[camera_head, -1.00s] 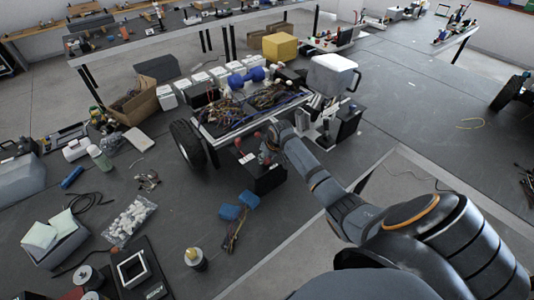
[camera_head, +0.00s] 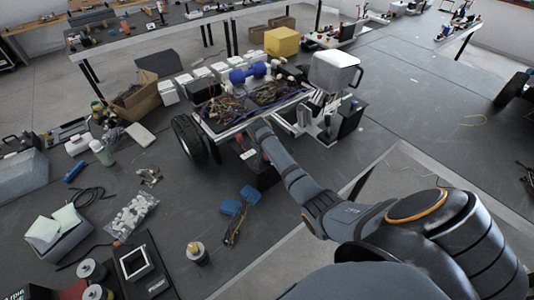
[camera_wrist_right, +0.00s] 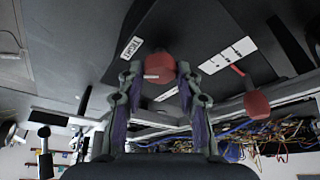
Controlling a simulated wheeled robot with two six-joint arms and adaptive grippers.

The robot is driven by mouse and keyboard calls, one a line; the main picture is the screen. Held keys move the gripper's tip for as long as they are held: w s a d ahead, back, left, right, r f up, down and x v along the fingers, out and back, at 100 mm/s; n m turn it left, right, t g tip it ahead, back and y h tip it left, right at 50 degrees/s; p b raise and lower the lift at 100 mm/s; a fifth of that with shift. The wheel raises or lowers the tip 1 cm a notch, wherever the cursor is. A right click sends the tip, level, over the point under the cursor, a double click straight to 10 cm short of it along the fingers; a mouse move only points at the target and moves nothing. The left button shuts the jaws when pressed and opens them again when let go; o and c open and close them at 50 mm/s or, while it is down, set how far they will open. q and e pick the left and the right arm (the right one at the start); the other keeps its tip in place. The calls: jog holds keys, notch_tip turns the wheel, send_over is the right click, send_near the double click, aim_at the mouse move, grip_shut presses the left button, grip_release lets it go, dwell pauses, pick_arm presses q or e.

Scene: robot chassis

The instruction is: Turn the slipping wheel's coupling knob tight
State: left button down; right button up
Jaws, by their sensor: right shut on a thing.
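The wheeled robot chassis (camera_head: 207,130) stands on the dark table, with a black box (camera_head: 268,174) at its near side. In the right wrist view, my right gripper (camera_wrist_right: 163,76) is shut on a red knob (camera_wrist_right: 160,66) on the dark panel. A white label (camera_wrist_right: 132,48) with dark letters, seen upside down, sits beside this knob. A second red knob (camera_wrist_right: 257,104) on a lever stands apart to the right. In the head view, my right gripper (camera_head: 256,138) is at the box and partly hides its front. One red knob (camera_head: 239,139) shows left of it. My left gripper is out of view.
A black wheel (camera_head: 189,139) is at the chassis's left. Wires fill its top tray (camera_head: 197,117). Blue blocks (camera_head: 240,201) with cables, a brass-topped part (camera_head: 197,253) and a bag of white pieces (camera_head: 131,217) lie in front. The table right of the chassis is mostly clear.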

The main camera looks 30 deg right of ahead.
jog(key=shift+w+r+m, duration=0.1)
jog(key=shift+m, duration=0.6)
jog(key=o, duration=1.2)
jog(key=shift+c, duration=0.2)
jog(key=v, duration=1.2)
jog(key=shift+w+a, duration=0.15)
jog(key=shift+w, duration=0.05)
